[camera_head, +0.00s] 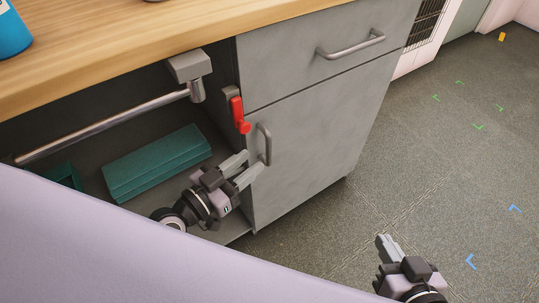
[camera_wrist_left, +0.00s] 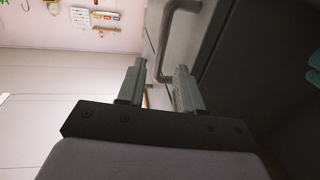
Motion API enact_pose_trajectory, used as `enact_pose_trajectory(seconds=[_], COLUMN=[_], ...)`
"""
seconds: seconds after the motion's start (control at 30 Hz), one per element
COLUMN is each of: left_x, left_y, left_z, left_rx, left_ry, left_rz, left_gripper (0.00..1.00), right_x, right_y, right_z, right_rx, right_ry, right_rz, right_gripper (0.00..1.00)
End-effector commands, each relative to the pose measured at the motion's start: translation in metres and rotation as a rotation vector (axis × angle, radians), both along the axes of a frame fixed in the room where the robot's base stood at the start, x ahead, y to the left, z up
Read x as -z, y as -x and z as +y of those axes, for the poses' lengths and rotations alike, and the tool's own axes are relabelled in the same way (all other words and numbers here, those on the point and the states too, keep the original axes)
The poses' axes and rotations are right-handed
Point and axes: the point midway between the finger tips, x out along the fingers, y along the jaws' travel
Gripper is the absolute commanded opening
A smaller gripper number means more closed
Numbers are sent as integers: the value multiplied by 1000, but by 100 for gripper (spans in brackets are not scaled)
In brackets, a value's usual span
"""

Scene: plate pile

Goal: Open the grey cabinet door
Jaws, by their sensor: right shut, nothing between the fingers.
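The grey cabinet door (camera_head: 315,150) is shut below a drawer and has a metal bar handle (camera_head: 268,148) near its left edge. My left gripper (camera_head: 253,162) is open at the lower end of this handle. In the left wrist view, the handle (camera_wrist_left: 166,40) reaches down to the gap between the two separated fingers (camera_wrist_left: 160,75); neither finger clearly clamps it. My right gripper (camera_head: 387,244) is shut and empty, low over the floor and away from the door.
A red latch-like part (camera_head: 238,112) sits beside the door's upper left edge. Left of it is an open compartment with a metal rail (camera_head: 110,125) and a teal box (camera_head: 155,165). A drawer handle (camera_head: 350,46) sticks out above. The floor (camera_head: 430,150) to the right is clear.

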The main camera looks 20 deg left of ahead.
Motion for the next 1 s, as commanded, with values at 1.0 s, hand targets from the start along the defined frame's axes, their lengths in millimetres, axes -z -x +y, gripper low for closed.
enact_pose_trajectory(seconds=[1.0], left_x=[-1], left_y=[-62], left_z=[-31], left_rx=[0], left_ry=[2], left_rz=[1], left_gripper=[0], right_x=[1], right_y=[-1], right_z=[4], right_rx=[-6], right_ry=[-28], right_rz=[2], right_gripper=[0])
